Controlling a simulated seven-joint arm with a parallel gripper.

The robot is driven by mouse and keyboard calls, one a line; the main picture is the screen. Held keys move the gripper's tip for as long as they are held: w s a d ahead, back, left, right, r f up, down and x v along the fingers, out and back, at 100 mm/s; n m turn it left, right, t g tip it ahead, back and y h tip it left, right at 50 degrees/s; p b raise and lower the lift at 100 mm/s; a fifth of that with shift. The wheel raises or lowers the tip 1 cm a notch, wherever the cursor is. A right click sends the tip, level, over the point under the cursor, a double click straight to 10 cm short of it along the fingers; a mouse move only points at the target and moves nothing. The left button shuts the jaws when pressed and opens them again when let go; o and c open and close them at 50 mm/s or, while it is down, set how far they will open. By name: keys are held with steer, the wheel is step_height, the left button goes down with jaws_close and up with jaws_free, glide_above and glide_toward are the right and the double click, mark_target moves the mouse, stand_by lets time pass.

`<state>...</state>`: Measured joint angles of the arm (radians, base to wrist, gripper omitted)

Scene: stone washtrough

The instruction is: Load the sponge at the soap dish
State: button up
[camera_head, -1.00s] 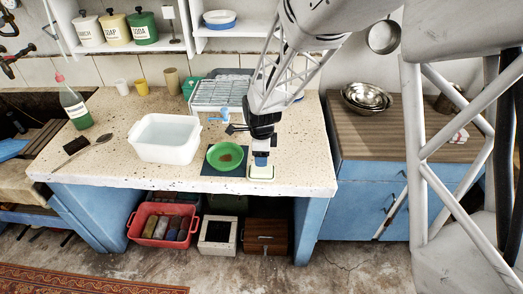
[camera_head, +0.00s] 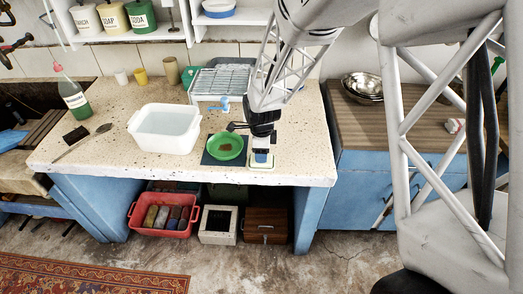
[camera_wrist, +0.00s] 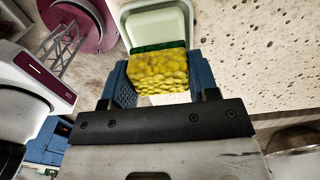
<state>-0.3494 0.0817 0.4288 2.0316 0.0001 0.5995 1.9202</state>
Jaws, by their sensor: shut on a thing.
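My gripper (camera_wrist: 158,80) is shut on the sponge (camera_wrist: 158,72), a yellow block with a dark green layer, held between its blue fingers in the wrist view. The soap dish (camera_wrist: 172,10), a pale shallow tray with a light rim, lies just beyond the sponge there. In the head view my gripper (camera_head: 262,153) points down at the soap dish (camera_head: 259,168) on the counter's front edge. The fingers hide the sponge there. I cannot tell whether the sponge touches the dish.
A green plate (camera_head: 225,138) with a brown thing on it stands close left of the gripper, on a dark mat. A white basin (camera_head: 166,130) is further left. A wire rack (camera_head: 222,82) stands behind. The speckled counter (camera_head: 305,155) is clear to the right.

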steer(key=shift+f, duration=0.65)
stand_by(2.4)
steer(key=shift+r, duration=0.15)
steer(key=shift+r, duration=3.45)
steer(key=w+d+f+n, duration=0.1)
steer(key=w+d+n, duration=0.1)
steer(key=w, duration=0.3)
steer(key=w+d+f+n, duration=0.1)
steer(key=w+d+n, duration=0.1)
steer(key=w, duration=0.4)
steer(key=w+d+f+n, duration=0.1)
steer(key=w+d+n, duration=0.2)
steer(key=w, duration=0.3)
steer(key=shift+d+f, duration=0.15)
steer(key=shift+d, duration=0.55)
steer(key=w+d+f+n, duration=0.1)
steer(key=w+d+n, duration=0.1)
steer(key=w+d, duration=0.2)
steer(key=w+d+f+n, duration=0.2)
steer(key=w+d, duration=0.2)
steer(key=w+d+f+n, duration=0.1)
steer(key=w+d+n, duration=0.2)
steer(key=w+d, duration=0.1)
steer(key=shift+w+f, duration=0.25)
steer(key=shift+f, duration=0.05)
steer(key=shift+w+d+f+n, duration=0.3)
steer(key=shift+w+d, duration=0.15)
steer(key=shift+d, duration=0.15)
